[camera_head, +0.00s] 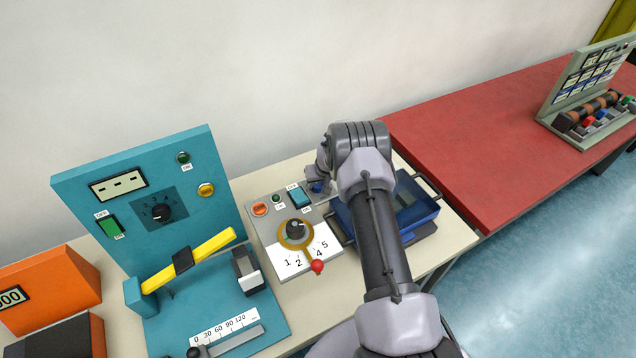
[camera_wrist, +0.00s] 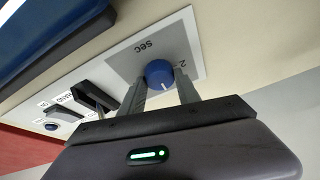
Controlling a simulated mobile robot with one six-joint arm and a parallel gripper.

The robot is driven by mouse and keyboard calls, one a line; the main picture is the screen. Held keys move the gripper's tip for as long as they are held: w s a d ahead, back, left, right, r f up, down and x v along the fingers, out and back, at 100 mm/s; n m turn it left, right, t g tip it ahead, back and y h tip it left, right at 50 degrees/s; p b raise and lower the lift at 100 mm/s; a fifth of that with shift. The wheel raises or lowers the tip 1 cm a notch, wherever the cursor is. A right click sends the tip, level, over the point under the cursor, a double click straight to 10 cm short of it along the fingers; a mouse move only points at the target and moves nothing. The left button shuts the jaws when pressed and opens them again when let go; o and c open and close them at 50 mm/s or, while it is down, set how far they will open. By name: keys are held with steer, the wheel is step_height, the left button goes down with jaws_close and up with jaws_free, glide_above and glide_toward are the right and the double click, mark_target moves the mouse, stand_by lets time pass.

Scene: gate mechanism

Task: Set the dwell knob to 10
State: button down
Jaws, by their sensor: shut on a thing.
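In the wrist view a round blue knob (camera_wrist: 158,73) with a white pointer line sits on a light grey plate (camera_wrist: 188,40). The plate carries the marks "sec" and "2"; its other numbers are hidden or out of view, and no name for the knob can be read. My gripper (camera_wrist: 160,80) has one finger on each side of the knob and is shut on it. In the head view my gripper (camera_head: 317,184) is low at the back of the cream table, and the blue knob there is mostly hidden by my arm.
A grey panel (camera_head: 263,228) with buttons, a switch and a red-tipped lever (camera_head: 317,266) stands left of my arm. A blue tray (camera_head: 425,213) lies beside and partly behind my arm. A teal station (camera_head: 85,200) with a yellow bar (camera_head: 210,246) stands at left. A red table (camera_head: 480,130) is at right.

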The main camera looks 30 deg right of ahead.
steer(key=shift+a+f+m+h+b, duration=0.1)
steer(key=shift+m+h+b, duration=0.55)
steer(key=shift+m, duration=0.55)
steer(key=shift+w+f+m+h+b, duration=0.15)
steer(key=shift+m+h+b, duration=0.1)
steer(key=shift+m+b, duration=0.8)
steer(key=m+b, duration=0.1)
steer(key=b, duration=0.1)
steer(key=m+g+h+b, duration=0.1)
steer(key=b, duration=0.2)
steer(key=shift+f+m+b, duration=0.2)
steer(key=shift+m+b, duration=0.05)
steer(key=shift+b, duration=0.05)
steer(key=m+b, duration=0.2)
steer(key=b, duration=0.3)
steer(key=shift+a+m+g+h, duration=0.1)
steer(key=shift+m+g+h, duration=0.2)
steer(key=shift+m+h, duration=0.1)
steer(key=m+b, duration=0.1)
steer(key=m+g+b, duration=0.1)
steer(key=shift+r+m+b, duration=0.3)
steer(key=shift+b, duration=0.05)
steer(key=shift+a+r+m+g+h+b, duration=0.1)
steer(key=shift+m+g+h+b, duration=0.2)
steer(key=shift+m, duration=0.55)
steer(key=shift+r+m+g+h+b, duration=0.1)
steer(key=shift+m+g+h+b, duration=0.15)
steer(key=shift+m, duration=0.6)
